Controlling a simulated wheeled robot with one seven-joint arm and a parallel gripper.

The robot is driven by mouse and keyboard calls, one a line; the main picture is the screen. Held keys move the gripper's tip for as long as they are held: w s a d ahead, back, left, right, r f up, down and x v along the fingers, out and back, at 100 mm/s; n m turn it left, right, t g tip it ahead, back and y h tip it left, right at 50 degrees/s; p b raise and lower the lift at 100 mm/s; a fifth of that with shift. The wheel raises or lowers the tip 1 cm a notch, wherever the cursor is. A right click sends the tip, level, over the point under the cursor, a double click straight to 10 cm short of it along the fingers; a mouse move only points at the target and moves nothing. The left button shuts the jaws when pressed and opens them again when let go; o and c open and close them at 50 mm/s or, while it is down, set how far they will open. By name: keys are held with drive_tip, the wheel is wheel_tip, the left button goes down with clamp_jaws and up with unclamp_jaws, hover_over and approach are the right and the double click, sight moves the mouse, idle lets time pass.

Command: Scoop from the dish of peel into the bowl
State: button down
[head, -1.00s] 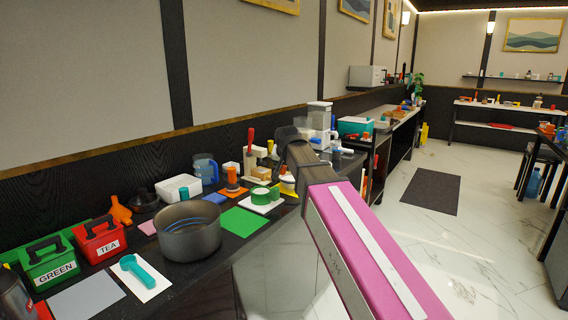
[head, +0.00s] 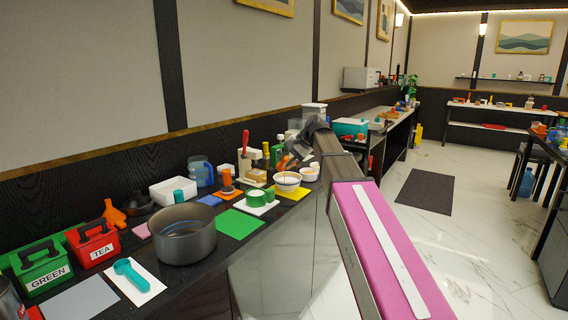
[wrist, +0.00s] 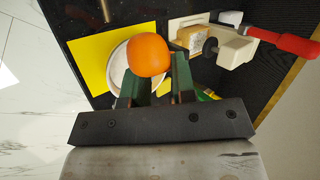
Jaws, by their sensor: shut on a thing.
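My gripper (wrist: 157,85) is shut on an orange scoop (wrist: 148,56), whose rounded end shows beyond the green fingers; its handle is mostly hidden. In the wrist view the scoop is above a white bowl (wrist: 118,62) on a yellow mat (wrist: 88,60), covering much of its inside. In the head view the bowl (head: 287,184) has a band around it and stands upright on the mat. A smaller pale dish (head: 308,174) stands behind it to the right. I cannot make out peel in either. My gripper (head: 292,157) is above and behind the bowl.
A red-handled cream device (wrist: 235,45) stands right of the mat in the wrist view. A green tape roll (head: 257,198), a large grey pot (head: 185,240) and a white box (head: 175,190) stand further left on the counter. The green mat (head: 240,223) is bare.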

drive_tip(key=w+d+m+g+y, duration=0.1)
drive_tip(key=y, duration=0.2)
drive_tip(key=w+d+f+m+g+y, duration=0.1)
drive_tip(key=d+g+y, duration=0.1)
drive_tip(key=y, duration=0.1)
drive_tip(key=w+d+f+m+g+y, duration=0.1)
drive_tip(key=w+d+m+y, duration=0.1)
drive_tip(key=y, duration=0.1)
drive_tip(key=shift+w+g, duration=0.1)
drive_tip(key=shift+g, duration=0.2)
drive_tip(key=shift+a, duration=0.1)
drive_tip(key=shift+r, duration=0.1)
idle(1.3)
